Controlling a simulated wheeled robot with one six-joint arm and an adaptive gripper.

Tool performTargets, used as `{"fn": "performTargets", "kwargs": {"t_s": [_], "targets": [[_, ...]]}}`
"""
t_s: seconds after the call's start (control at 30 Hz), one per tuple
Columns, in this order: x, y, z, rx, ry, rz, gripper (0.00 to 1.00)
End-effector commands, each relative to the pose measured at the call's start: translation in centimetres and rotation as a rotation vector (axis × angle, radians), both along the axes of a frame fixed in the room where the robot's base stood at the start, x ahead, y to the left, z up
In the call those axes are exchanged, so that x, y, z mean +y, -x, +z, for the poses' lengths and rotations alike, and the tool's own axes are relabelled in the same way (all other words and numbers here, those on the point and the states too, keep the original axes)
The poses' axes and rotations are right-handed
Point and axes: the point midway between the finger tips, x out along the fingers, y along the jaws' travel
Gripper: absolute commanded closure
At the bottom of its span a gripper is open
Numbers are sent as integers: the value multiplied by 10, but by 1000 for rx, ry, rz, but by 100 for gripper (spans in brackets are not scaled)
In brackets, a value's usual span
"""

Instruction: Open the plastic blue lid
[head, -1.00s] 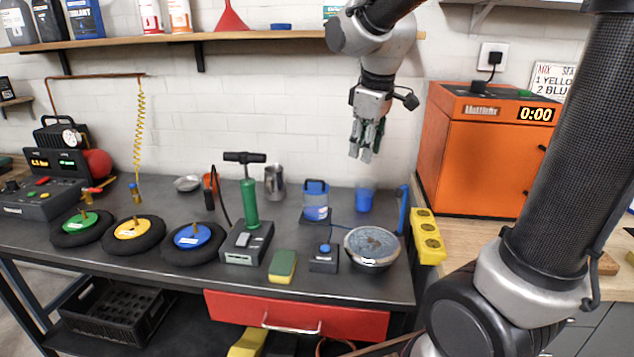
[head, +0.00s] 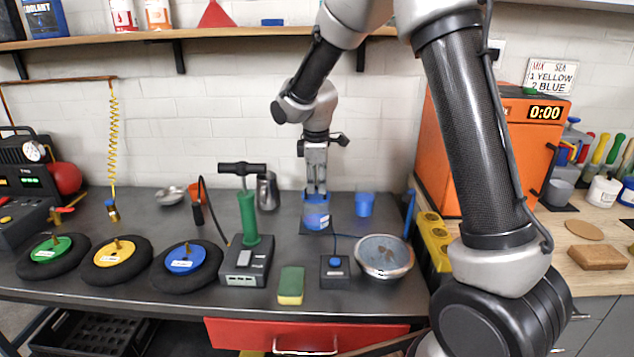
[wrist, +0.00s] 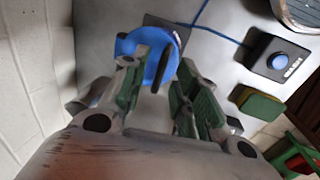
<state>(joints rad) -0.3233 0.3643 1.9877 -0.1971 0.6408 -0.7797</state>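The blue lid (head: 307,199) sits on a clear container (head: 317,222) on a dark square base at mid-table. The wrist view shows the round blue lid (wrist: 130,45) with a dark upright bar in front of it. My gripper (head: 317,191) points down right over the lid. In the wrist view its two green-padded fingers (wrist: 158,67) are spread, with the dark bar in the gap between them. The gripper looks empty. I cannot tell whether the fingers touch the lid.
A blue cup (head: 364,205) stands close right of the container, and a metal pitcher (head: 267,192) and green pump (head: 248,218) stand left. A blue-button box (head: 335,270), a sponge (head: 291,285) and a round dish (head: 384,257) lie in front. The shelf (head: 200,34) is above.

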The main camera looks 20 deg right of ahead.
Motion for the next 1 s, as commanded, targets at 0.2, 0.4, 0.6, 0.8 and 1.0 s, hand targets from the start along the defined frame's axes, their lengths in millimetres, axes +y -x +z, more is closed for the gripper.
{"fn": "performTargets", "kwargs": {"t_s": [0.2, 0.4, 0.6, 0.8, 1.0], "targets": [[0, 0, -3, 0, 0, 0, 70], [0, 0, -3, 0, 0, -1, 92], [0, 0, -3, 0, 0, -1, 100], [-1, -1, -2, 6, -2, -1, 100], [-2, -6, 3, 57, -20, -2, 100]]}}
